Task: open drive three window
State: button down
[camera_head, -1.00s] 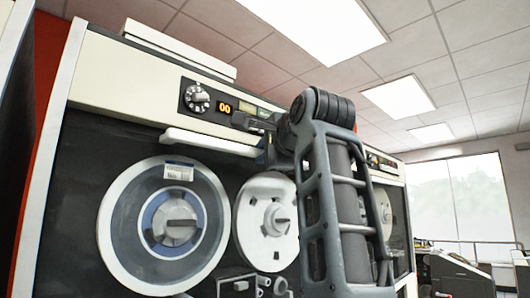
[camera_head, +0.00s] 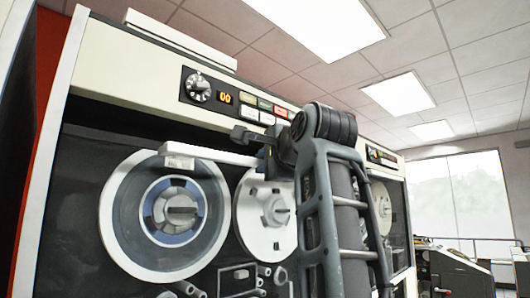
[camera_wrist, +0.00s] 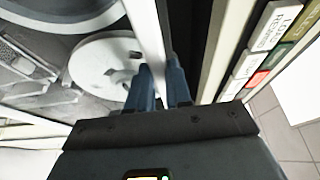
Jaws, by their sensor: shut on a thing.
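The near tape drive's window has a white bar (camera_head: 208,152) along its top edge, crossing in front of the upper part of the large reel (camera_head: 168,213). A dark gap lies between this bar and the cream panel above. My gripper (camera_wrist: 163,82) is shut on the bar, with its blue fingers on either side of it in the wrist view (camera_wrist: 150,40). In the head view my arm hides the bar's right end and part of the drive. The second reel (camera_head: 265,215) is partly covered by my arm. I cannot read a drive number.
The cream control panel (camera_head: 140,70) above has a dial (camera_head: 198,87), an orange "00" display (camera_head: 225,98) and several coloured buttons (camera_head: 265,105). Another drive (camera_head: 384,158) stands to the right. Other machines (camera_head: 455,272) stand farther right by a bright window (camera_head: 460,195).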

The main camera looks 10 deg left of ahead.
notch_tip(320, 180, down, 39)
jog(key=b, duration=1.2)
jog(key=shift+f+b, duration=0.15)
jog(key=shift+b, duration=0.25)
jog(key=c, duration=1)
grip_release()
jog(key=shift+c, duration=0.2)
jog(key=v, duration=0.7)
jog(key=shift+s+d, duration=0.2)
jog(key=shift+s, duration=0.15)
